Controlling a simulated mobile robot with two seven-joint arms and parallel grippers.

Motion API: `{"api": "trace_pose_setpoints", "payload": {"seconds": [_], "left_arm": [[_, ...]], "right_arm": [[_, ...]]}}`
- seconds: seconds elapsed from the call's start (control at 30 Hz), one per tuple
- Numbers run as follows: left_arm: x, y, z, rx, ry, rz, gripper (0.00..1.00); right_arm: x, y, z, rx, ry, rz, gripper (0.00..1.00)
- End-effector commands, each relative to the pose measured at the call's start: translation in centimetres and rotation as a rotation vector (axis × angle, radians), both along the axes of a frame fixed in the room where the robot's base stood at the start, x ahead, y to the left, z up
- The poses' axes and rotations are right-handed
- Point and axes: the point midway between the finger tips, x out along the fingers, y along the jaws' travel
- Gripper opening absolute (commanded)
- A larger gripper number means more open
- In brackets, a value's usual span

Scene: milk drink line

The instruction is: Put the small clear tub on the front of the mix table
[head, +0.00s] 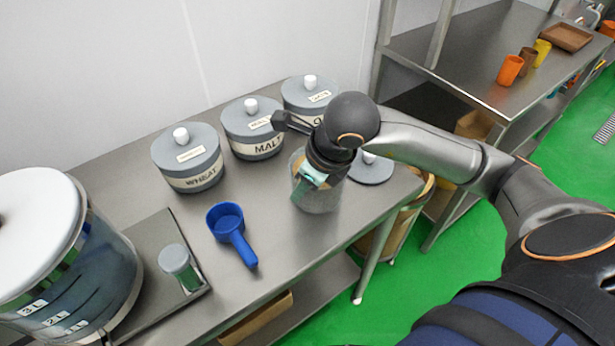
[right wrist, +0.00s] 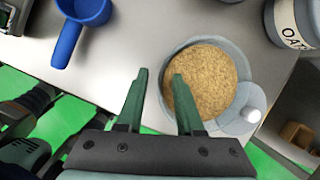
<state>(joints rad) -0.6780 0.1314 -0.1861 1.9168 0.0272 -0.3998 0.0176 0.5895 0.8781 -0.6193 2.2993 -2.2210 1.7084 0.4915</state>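A small, clear-looking tub (head: 316,196) with tan grain in it stands upright near the right end of the steel table (head: 265,275). In the right wrist view the tub (right wrist: 205,85) shows from above, its round rim open. My right gripper (head: 312,178) is over the tub. In the right wrist view its green fingers (right wrist: 160,75) are apart, with the tub's left rim between their tips; I cannot tell whether they touch it. My left gripper is not in view.
Grey lidded canisters, including wheat (head: 192,170) and malt (head: 255,140), stand along the back. A grey lid (head: 372,172) lies right of the tub. Table front by the scoop is bare.

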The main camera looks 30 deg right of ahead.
Motion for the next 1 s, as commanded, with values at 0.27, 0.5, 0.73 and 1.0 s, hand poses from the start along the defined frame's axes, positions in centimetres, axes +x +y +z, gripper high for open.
{"api": "trace_pose_setpoints", "payload": {"seconds": [0.27, 0.5, 0.73, 1.0], "left_arm": [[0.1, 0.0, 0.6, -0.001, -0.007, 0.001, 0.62], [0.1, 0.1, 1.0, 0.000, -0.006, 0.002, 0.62], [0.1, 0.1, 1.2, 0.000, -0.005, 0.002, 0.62], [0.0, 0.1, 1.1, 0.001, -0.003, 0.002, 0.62]], "right_arm": [[-1.2, -0.4, 4.0, 0.001, -0.009, 0.000, 0.36], [-3.1, -0.9, 8.8, 0.001, -0.008, -0.001, 0.36], [-4.2, -1.2, 11.1, 0.000, -0.003, 0.001, 0.36], [-4.3, -1.3, 11.4, -0.001, 0.000, 0.000, 0.36]]}}
